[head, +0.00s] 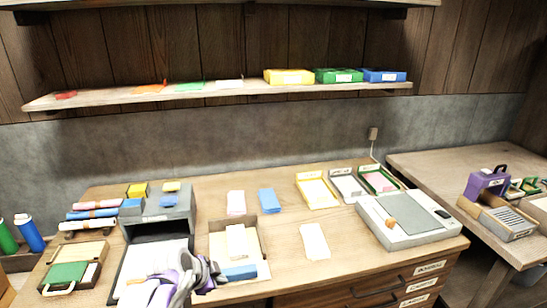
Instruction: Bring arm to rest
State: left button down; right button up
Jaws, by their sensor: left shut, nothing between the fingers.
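My left gripper (213,274), grey and purple, is at the bottom of the head view, left of centre. It is shut and empty. It is in front of the open wooden tray (262,243) and covers part of the white board (135,262) below the grey machine. I cannot tell its height above the table, or whether it touches anything. My right gripper is not in view.
The wooden worktable (285,215) carries a grey machine (172,212), a green-lidded case (68,273), a large grey device (408,218) and several small trays. A wall shelf (215,90) holds coloured boxes. Bare tabletop shows right of the wooden tray.

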pick_arm(q)
jog(key=s+n+g+y+p, duration=0.1)
jog(key=s+n+p, duration=0.4)
jog(key=s+n, duration=0.7)
jog(key=s+y, duration=0.1)
jog(key=s, duration=1.1)
jog(key=shift+s+a+f+n+y, duration=0.2)
jog(key=shift+s+n+y, duration=0.05)
jog(key=shift+n+y, duration=0.05)
